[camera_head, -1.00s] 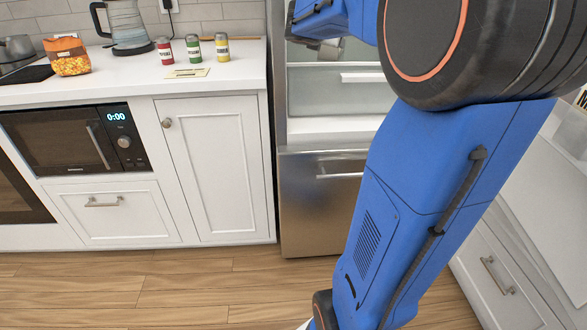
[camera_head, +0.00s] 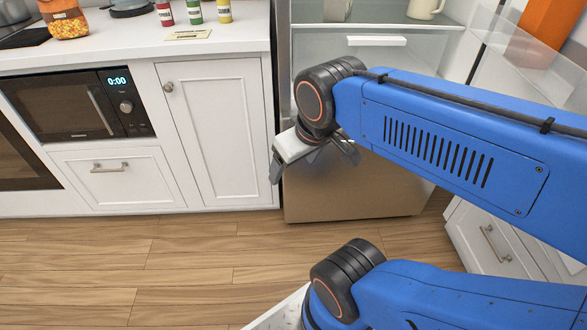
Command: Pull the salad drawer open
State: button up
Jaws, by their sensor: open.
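The salad drawer (camera_head: 318,48) is the pale translucent box low in the open fridge, in the head view. It looks pushed in. Its white bar handle (camera_head: 377,41) shows clear above my arm. My gripper (camera_head: 314,166) is open and empty, in front of the fridge's lower steel front, below and to the left of the handle. It touches neither the handle nor the drawer. My blue arm hides the lower right part of the drawer.
The open fridge door (camera_head: 535,60) with clear bins and an orange carton (camera_head: 552,22) stands at right. A cream mug (camera_head: 425,8) is on the shelf above. The counter (camera_head: 110,50) and a white cabinet (camera_head: 215,130) are at left. The wood floor ahead is clear.

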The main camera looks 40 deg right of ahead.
aim_at(391, 48)
jog(key=z, duration=1.25)
